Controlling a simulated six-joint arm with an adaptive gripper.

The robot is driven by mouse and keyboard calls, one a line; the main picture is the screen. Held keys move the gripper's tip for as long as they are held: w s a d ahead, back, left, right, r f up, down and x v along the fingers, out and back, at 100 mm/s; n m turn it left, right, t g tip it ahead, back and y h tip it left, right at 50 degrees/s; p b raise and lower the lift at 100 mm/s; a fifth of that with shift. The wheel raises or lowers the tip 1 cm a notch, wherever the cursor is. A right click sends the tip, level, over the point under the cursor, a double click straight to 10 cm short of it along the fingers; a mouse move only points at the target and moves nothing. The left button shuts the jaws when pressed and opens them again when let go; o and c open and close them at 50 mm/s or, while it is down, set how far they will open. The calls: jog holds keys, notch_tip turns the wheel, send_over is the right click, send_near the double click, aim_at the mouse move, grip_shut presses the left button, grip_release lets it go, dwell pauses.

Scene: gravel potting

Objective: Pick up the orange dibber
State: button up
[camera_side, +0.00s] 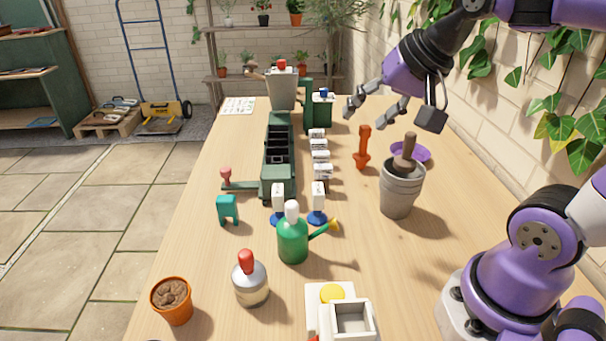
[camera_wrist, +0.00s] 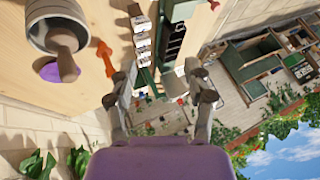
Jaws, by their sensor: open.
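My gripper (camera_side: 366,112) is open and empty. In the side view it is above the table, just over the dibber's top in the picture and apart from it. In the wrist view the two fingers (camera_wrist: 160,80) are spread, with nothing between them.
A grey metal pot (camera_side: 399,190) holding a brown-handled tool stands right of the dibber, with a purple dish (camera_side: 412,152) behind it. White labelled blocks (camera_side: 320,155) and a green machine (camera_side: 278,160) stand to the left.

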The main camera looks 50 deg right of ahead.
jog(key=w+d+m+t, duration=0.2)
jog(key=w+d+m, duration=0.25)
jog(key=m, duration=0.35)
jog(key=m+t+h, duration=0.2)
jog(key=m+t, duration=0.2)
jog(key=m, duration=1.7)
send_over(369, 128)
jog(key=s, duration=0.4)
jog(key=shift+m, duration=0.3)
jog(key=f, duration=1.1)
jog(key=shift+a+f, duration=0.3)
jog(key=shift+a, duration=0.05)
jog(key=x, duration=0.7)
jog(key=shift+w+f, duration=0.15)
jog(key=shift+w, duration=0.1)
grip_shut()
